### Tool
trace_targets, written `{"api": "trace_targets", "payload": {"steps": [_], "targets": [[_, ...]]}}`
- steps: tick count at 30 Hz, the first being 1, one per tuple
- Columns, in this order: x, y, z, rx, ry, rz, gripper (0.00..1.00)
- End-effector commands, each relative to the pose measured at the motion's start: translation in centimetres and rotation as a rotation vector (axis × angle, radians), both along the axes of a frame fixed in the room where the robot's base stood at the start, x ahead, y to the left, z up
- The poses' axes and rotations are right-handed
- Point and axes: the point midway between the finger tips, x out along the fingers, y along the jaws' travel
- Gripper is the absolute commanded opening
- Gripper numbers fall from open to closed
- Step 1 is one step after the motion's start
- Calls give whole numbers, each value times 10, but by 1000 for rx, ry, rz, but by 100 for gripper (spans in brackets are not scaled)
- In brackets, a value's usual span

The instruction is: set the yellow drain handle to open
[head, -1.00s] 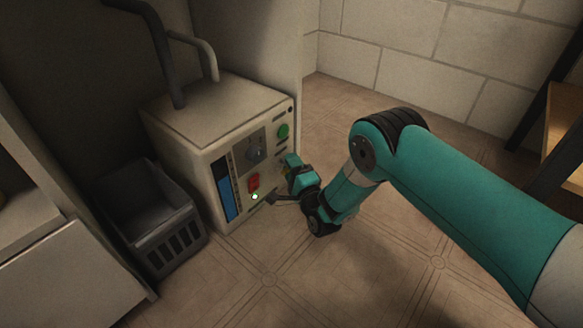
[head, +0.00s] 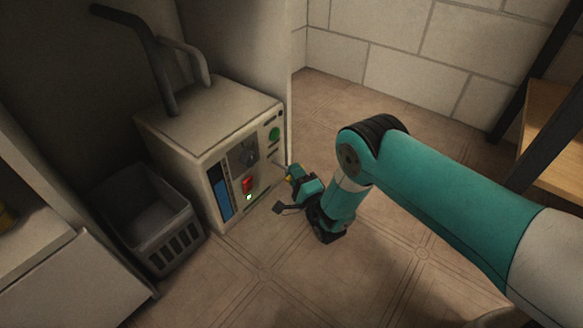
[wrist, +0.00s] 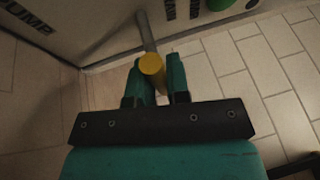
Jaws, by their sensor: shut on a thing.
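The yellow drain handle (wrist: 151,66) shows in the wrist view as a yellow round end on a grey rod that runs to the white machine's front. My gripper (wrist: 158,78) is shut on it, with one finger on each side of the yellow end. In the head view the handle (head: 289,178) is a small yellow spot at my gripper (head: 291,174), low beside the right part of the machine's front. The handle's base and any open mark are hard to make out there.
The white machine (head: 205,118) carries a red switch (head: 247,186), a green button (head: 274,134), a dark dial (head: 243,153) and a blue gauge (head: 220,190). A grey crate (head: 160,225) stands left of it. The tiled floor (head: 330,285) in front is clear.

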Motion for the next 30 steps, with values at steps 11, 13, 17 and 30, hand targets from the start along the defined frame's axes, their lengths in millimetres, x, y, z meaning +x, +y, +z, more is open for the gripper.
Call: {"api": "trace_targets", "payload": {"steps": [11,13,17,30], "targets": [[-2,-2,-1,-1,1,-2,41],[-2,0,-1,0,1,0,41],[-3,-1,0,0,1,0,41],[-77,-43,-11,-4,7,-1,41]]}}
